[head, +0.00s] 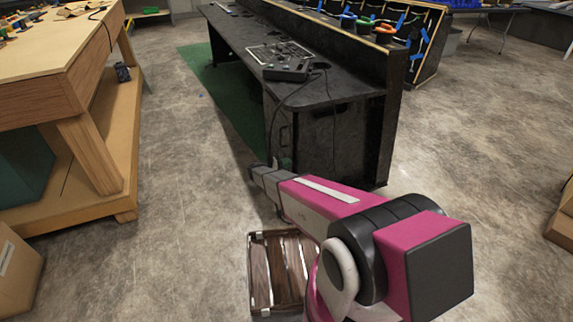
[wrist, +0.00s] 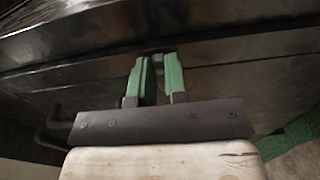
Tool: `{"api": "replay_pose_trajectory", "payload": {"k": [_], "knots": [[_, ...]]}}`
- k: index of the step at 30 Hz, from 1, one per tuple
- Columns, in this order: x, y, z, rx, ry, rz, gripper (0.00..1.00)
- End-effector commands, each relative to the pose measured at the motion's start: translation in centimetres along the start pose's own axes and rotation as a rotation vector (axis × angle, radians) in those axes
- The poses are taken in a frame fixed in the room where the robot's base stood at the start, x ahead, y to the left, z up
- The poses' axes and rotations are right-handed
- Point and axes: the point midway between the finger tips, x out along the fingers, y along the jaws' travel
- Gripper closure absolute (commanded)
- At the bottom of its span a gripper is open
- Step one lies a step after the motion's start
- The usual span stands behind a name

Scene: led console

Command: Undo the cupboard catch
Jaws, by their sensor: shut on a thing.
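The black cupboard (head: 330,140) is the near end of the long black console, and its dark panels fill the top of the wrist view (wrist: 80,85). My gripper (head: 282,164) is at the cupboard's lower left part in the head view. In the wrist view its green fingers (wrist: 160,75) reach to the dark panel edge with a narrow gap between them. They are shut on the catch, a small dark part mostly hidden between the fingertips. A dark bar handle (wrist: 50,130) stands out at the left of the wrist view.
A wooden workbench (head: 60,85) stands on the left. A slatted brown crate (head: 259,275) lies on the floor beside my arm. A control box (head: 287,70) with a cable sits on the console. Concrete floor is open to the right.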

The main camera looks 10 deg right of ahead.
Motion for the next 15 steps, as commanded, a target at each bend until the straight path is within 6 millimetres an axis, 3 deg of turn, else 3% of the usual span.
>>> {"api": "replay_pose_trajectory", "payload": {"k": [8,15], "knots": [[-0.03,-0.04,0.01,0.103,0.0,-0.001,1.0],[-0.04,-0.05,0.01,0.299,-0.001,-0.001,1.0]]}}
